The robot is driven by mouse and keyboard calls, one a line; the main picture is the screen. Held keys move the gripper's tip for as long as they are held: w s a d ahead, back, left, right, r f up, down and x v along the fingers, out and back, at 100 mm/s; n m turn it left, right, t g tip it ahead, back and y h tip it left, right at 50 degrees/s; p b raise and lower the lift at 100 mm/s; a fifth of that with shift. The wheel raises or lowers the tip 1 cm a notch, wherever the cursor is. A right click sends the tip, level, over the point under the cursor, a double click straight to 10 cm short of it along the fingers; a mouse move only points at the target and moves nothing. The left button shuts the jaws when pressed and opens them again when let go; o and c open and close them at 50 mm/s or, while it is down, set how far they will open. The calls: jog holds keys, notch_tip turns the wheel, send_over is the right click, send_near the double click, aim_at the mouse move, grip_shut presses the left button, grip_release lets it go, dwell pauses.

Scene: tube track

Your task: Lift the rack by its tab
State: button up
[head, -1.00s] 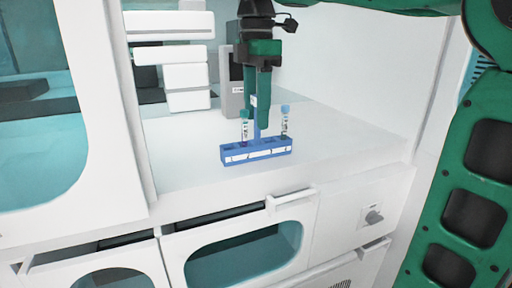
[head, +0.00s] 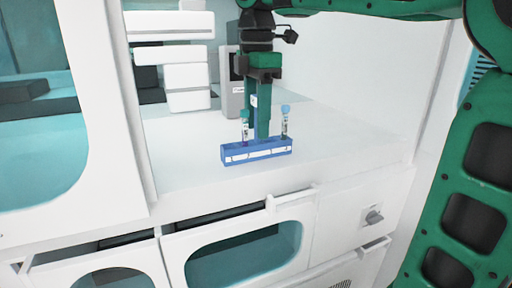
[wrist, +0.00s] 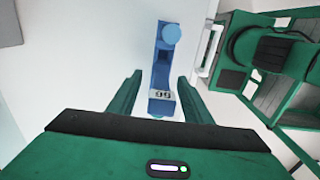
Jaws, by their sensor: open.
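The blue rack (head: 256,151) stands on the white counter with a white label strip along its front. It holds a tube with a green cap (head: 244,126) at the left and a tube with a light blue cap (head: 285,121) at the right. Its upright tab (head: 254,103) rises from the middle with a white label on top. My gripper (head: 258,128) points down at the tab. In the wrist view its open fingers (wrist: 158,92) stand on either side of the tab, apart from it.
The white counter (head: 350,150) is clear right of the rack. A grey and white device (head: 232,85) stands behind it at the left. White drawers with handles (head: 290,198) lie below the counter edge.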

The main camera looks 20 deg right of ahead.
grip_shut()
jog(key=shift+r, duration=0.2)
dwell(0.3)
